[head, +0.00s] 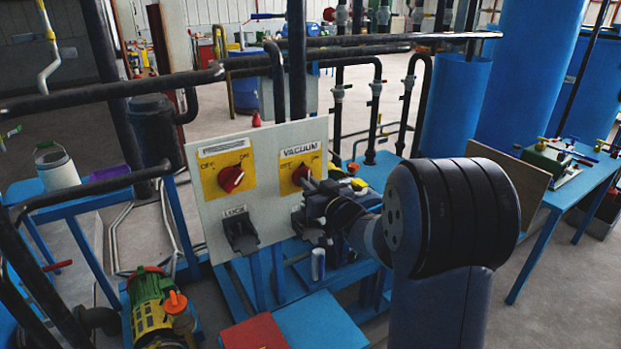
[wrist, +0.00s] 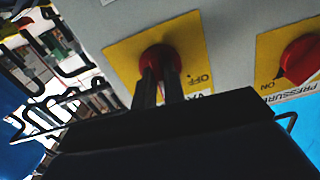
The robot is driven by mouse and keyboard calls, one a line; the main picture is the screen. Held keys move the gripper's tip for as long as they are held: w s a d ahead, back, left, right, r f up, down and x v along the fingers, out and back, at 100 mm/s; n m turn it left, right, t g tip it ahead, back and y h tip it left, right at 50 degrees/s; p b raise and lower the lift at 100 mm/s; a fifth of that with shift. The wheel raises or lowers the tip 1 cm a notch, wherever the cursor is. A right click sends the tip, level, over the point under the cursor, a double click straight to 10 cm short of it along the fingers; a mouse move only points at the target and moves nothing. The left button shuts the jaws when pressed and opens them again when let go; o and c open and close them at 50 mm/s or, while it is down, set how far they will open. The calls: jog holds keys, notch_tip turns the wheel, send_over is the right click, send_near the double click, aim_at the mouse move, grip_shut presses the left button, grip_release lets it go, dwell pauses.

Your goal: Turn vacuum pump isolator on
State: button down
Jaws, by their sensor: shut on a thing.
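The vacuum isolator is a red rotary knob on a yellow plate (head: 312,166) marked OFF and ON, under the label VACUUM, on a pale grey panel (head: 215,150). In the wrist view the red knob (wrist: 160,58) sits between the two dark fingers of my gripper (wrist: 162,75), which is shut on it. In the head view my gripper (head: 308,186) reaches the knob from the lower right and hides part of it. The knob's exact pointing direction is hard to tell behind the fingers.
A second red knob (head: 230,178) on a yellow plate is left of the vacuum one; the wrist view shows it at right (wrist: 300,58). A black lock bracket (head: 240,232) juts out below. Dark pipes (head: 250,62) cross above the panel. A green and yellow pump (head: 152,300) stands lower left.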

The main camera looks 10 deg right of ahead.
jog(key=shift+m+p, duration=1.75)
jog(key=shift+m, duration=2.15)
jog(key=c, duration=1.5)
grip_release()
jog(key=shift+s, duration=0.1)
jog(key=b+v, duration=0.1)
jog(key=v, duration=0.9)
jog(key=shift+s+d+b, duration=0.1)
jog(key=shift+s+b, duration=0.2)
